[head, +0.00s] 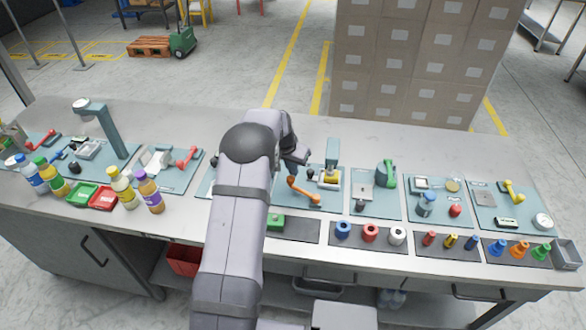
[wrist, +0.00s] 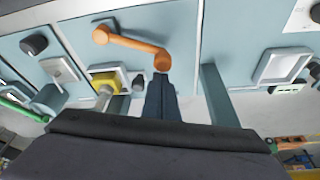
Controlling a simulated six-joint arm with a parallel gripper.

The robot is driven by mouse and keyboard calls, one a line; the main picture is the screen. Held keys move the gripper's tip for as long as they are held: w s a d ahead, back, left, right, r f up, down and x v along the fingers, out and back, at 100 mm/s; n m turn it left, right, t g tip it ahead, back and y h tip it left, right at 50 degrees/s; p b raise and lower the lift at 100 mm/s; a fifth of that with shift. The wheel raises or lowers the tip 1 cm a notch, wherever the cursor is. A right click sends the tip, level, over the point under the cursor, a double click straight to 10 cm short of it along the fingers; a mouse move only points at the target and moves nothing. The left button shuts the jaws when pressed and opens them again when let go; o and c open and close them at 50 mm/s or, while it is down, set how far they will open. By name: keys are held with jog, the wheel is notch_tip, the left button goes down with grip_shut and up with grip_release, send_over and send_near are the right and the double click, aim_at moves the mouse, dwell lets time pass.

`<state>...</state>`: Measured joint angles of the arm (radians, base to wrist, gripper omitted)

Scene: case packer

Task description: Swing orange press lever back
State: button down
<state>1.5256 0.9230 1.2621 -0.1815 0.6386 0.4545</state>
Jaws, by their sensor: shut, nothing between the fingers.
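The orange press lever (head: 303,191) lies low across the left part of a teal press station, left of the press column (head: 332,155). In the wrist view the lever (wrist: 132,43) runs between two rounded orange ends. My gripper (head: 296,160) is just behind the lever's left end in the head view. In the wrist view my gripper (wrist: 161,78) is shut and empty, with its fingertips at the edge of the nearer round end. I cannot tell whether they touch it. A yellow block (head: 329,180) sits under the press and also shows in the wrist view (wrist: 105,80).
Other teal stations stand left and right, including one with a green device (head: 386,174) and one with a red lever (head: 187,157). Coloured spools (head: 370,232) and a green block (head: 276,222) stand in front. My arm hides part of the bench.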

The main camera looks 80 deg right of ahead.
jog(key=a+n, duration=0.1)
jog(key=w+a+n+t, duration=0.1)
jog(key=a+n+b, duration=0.1)
jog(key=shift+w+a+f+n, duration=0.15)
jog(key=shift+w+n, duration=0.1)
jog(key=shift+n, duration=0.15)
jog(key=shift+w+a+t+b, duration=0.2)
jog(key=shift+a+t+b, duration=0.15)
jog(key=shift+a, duration=0.4)
jog(key=shift+w+d+r+p, duration=0.15)
jog(key=shift+d+p, duration=0.05)
jog(key=shift+d, duration=0.85)
jog(key=shift+w+d+r+p, duration=0.15)
jog(key=shift+d, duration=0.9)
jog(key=shift+r+b, duration=0.3)
jog(key=shift+r, duration=0.1)
jog(key=b+v, duration=0.3)
jog(key=v, duration=0.6)
jog(key=shift+s+a+r, duration=0.1)
jog(key=shift+a, duration=0.05)
